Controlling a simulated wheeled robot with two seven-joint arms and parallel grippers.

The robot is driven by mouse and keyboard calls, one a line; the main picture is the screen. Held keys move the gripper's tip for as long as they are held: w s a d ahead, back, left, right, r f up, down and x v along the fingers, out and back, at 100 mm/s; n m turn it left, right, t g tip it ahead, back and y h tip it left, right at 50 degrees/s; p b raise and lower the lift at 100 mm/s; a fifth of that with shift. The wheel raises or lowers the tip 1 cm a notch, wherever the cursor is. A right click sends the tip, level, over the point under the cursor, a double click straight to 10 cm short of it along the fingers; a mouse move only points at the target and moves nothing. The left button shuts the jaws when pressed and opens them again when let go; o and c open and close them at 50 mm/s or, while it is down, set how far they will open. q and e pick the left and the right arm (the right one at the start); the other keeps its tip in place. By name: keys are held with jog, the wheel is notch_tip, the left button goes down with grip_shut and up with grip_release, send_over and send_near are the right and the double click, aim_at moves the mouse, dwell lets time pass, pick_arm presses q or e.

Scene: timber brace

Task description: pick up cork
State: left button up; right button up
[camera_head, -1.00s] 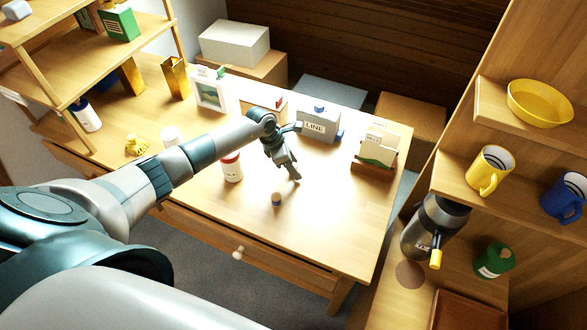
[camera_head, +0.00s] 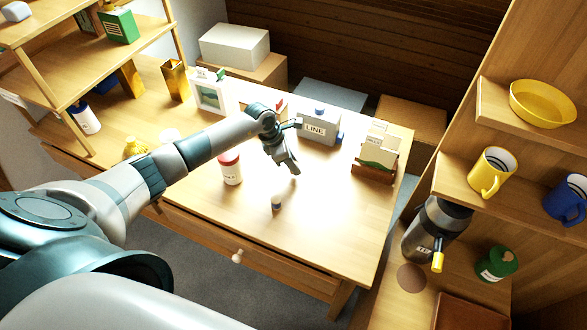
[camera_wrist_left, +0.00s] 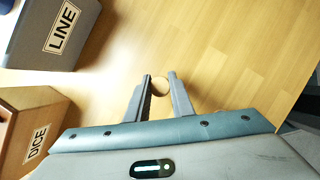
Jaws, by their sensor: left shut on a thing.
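The cork (camera_wrist_left: 160,87) shows in the left wrist view as a small round tan end between the two fingers. My left gripper (camera_wrist_left: 160,98) is shut on it, one finger at each side. The cork cannot be made out in the head view. How far it is above the desk is hard to tell. My right gripper is not in view.
A white bottle with a red cap (camera_head: 231,169) stands left of my gripper. The grey LINE box (camera_head: 318,127) is behind it, and a card holder (camera_head: 376,158) is to the right. The desk's front right (camera_head: 335,235) is clear.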

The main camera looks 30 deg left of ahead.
pick_arm(q)
jog(key=shift+s+d+r+b, duration=0.1)
jog(key=shift+d+r+b, duration=0.2)
jog(key=shift+r, duration=0.25)
jog(key=shift+d+r+b, duration=0.15)
jog(key=shift+r+b, duration=0.15)
jog(key=shift+r, duration=0.25)
jog(key=s+d+r+b, duration=0.4)
jog(key=d+r, duration=0.2)
jog(key=d, duration=0.4)
jog(key=shift+r, duration=0.35)
jog(key=shift+w, duration=0.1)
